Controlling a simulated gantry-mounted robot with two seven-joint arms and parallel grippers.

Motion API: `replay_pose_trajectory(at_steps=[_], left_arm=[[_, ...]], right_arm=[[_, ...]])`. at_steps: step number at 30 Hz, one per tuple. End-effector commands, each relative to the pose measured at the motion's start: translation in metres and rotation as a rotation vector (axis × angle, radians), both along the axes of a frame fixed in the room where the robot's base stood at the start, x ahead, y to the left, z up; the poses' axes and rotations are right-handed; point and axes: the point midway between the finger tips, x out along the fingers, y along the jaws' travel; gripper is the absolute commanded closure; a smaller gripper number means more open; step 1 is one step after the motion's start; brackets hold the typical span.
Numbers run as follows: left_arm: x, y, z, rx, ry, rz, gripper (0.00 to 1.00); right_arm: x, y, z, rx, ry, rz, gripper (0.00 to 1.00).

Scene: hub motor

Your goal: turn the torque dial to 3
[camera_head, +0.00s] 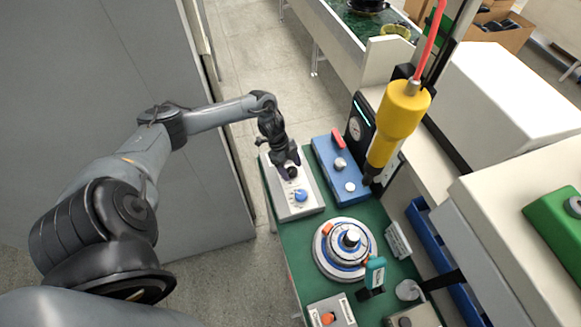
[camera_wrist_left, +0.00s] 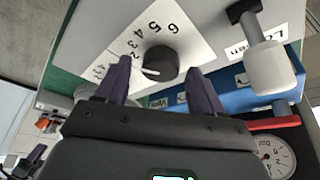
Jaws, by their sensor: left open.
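The torque dial is a black round knob (camera_wrist_left: 163,62) on a white scale plate (camera_wrist_left: 185,50) marked with numbers up to 6. A white pointer line on the knob points left, toward the low numbers; the exact number cannot be told because a finger covers part of the scale. In the head view the dial is mostly hidden under my left gripper (camera_head: 289,166), on a light grey box (camera_head: 287,207). My left gripper is open, its two dark fingers (camera_wrist_left: 160,71) on either side of the knob in the wrist view. Contact with the knob cannot be told. My right gripper is not in view.
A round hub motor (camera_head: 344,249) sits on the green bench mat (camera_head: 290,243). A yellow tool (camera_head: 399,122) hangs at the right.

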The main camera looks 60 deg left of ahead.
Motion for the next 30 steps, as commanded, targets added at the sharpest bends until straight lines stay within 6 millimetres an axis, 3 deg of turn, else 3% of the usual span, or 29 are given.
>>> replay_pose_trajectory(at_steps=[18, 30], left_arm=[[-0.016, 0.032, 0.082, 0.003, 0.0, -0.001, 0.32], [-0.018, 0.036, 0.098, 0.0, 0.0, 0.0, 0.32]], right_arm=[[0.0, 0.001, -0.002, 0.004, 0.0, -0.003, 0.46], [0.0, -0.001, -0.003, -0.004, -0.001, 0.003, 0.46]])
